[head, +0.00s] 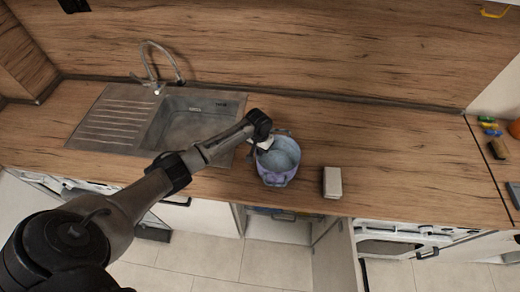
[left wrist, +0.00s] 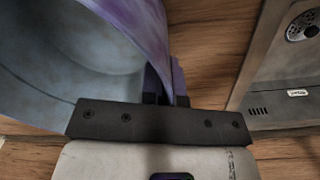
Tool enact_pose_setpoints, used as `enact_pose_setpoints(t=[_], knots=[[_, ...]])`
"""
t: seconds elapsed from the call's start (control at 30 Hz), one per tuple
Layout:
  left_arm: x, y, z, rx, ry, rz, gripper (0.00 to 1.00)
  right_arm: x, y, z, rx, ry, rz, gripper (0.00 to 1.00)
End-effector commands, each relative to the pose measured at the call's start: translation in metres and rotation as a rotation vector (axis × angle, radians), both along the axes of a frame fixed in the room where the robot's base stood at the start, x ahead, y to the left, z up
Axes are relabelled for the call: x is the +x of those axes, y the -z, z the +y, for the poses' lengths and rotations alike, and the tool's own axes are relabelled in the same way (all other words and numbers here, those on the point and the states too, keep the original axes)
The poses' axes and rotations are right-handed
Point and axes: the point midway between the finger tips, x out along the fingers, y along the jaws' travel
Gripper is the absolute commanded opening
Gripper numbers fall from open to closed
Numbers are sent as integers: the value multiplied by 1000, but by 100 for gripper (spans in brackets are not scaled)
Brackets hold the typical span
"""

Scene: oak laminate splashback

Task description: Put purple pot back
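The purple pot (head: 279,166) stands upright on the wooden counter, right of the sink, near the front edge; its inside is blue-grey and looks empty. My left gripper (head: 262,143) is at the pot's upper left rim. In the left wrist view the purple pot (left wrist: 135,28) fills the upper left. The fingers of my left gripper (left wrist: 166,88) are close together, with the pot's wall running down between them, so it looks shut on the pot. The fingertips are partly hidden. My right gripper is not in view.
A light box-like block (head: 332,182) lies right of the pot. Below the counter, a cabinet (head: 280,228) stands open, its door (head: 338,258) swung out. The sink (head: 190,122) with its tap (head: 158,72) is at left. The counter at right is mostly clear.

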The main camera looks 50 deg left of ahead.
Motion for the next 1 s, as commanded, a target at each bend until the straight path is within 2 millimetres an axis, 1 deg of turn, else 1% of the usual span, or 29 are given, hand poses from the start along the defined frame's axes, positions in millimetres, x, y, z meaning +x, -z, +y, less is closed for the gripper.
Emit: enact_pose_setpoints(t=[0.07,0.1,0.33,0.57,0.67,0.77,1.0], knots=[[1,1,0,-1,0,-3,0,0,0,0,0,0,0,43],[0,2,0,0,0,0,6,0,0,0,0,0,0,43],[0,2,0,0,0,0,28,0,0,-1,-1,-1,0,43],[0,2,0,0,0,0,28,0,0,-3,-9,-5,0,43],[0,-3,0,0,0,0,28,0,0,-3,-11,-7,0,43],[1,-14,1,0,0,-2,28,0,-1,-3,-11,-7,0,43],[0,-59,2,0,0,-3,28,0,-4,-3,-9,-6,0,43]])
